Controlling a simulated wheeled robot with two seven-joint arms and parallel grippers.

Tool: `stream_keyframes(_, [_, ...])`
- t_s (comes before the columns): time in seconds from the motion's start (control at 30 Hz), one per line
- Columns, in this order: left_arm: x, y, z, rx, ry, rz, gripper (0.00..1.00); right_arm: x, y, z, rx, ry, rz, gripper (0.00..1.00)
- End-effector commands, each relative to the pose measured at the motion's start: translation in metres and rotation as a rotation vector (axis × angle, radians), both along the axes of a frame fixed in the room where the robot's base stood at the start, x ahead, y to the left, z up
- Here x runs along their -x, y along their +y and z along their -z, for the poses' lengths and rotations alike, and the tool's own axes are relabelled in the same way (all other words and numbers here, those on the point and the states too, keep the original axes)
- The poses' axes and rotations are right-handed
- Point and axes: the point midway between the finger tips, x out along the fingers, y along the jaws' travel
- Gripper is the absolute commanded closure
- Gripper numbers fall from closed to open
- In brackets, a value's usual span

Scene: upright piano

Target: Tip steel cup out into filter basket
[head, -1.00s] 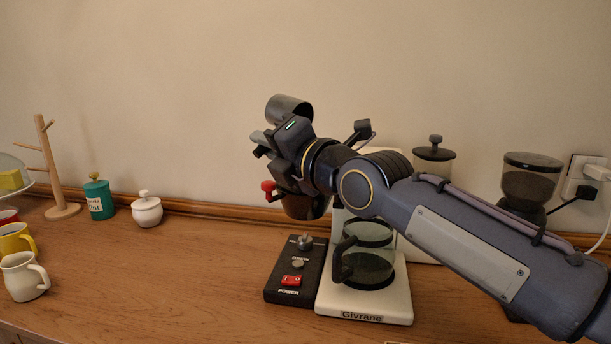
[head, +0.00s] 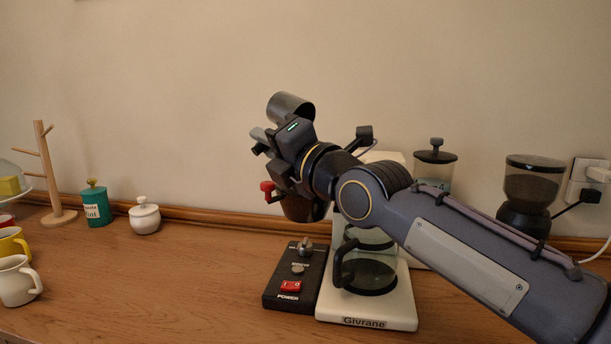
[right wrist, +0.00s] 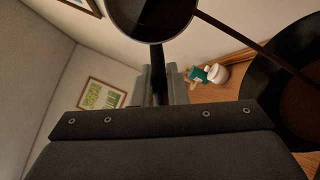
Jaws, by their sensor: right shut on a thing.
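The steel cup (head: 291,106) is a grey metal cylinder, held tilted above the coffee maker, with its dark inside showing in the right wrist view (right wrist: 152,14). My right gripper (head: 262,142) is shut on the cup, apparently by its handle. The filter basket (head: 302,208) is a dark brown bowl with a red-tipped handle, below my gripper at the left of the coffee maker. Its wide dark rim shows at the right in the right wrist view (right wrist: 255,85). The cup is apart from the basket. I cannot see any contents falling. My left gripper is not in view.
The white coffee maker (head: 365,311) holds a glass carafe (head: 368,272), beside a black switch panel (head: 290,268). A grinder (head: 530,185) and a lidded jar (head: 435,165) stand right. A white pot (head: 145,216), green tin (head: 96,205) and mugs stand left. The middle-left counter is clear.

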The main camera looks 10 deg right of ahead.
Motion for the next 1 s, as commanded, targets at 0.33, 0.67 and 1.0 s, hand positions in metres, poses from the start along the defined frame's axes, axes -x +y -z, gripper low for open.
stream_keyframes(0.33, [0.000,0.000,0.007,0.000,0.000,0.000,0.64,0.000,0.000,-0.004,-0.024,-0.032,-0.001,1.00])
stream_keyframes(0.67, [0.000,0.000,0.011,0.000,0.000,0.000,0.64,0.000,0.000,-0.008,-0.048,-0.060,0.000,1.00])
stream_keyframes(1.0, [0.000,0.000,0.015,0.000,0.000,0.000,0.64,0.000,0.000,-0.012,-0.069,-0.091,-0.001,1.00])
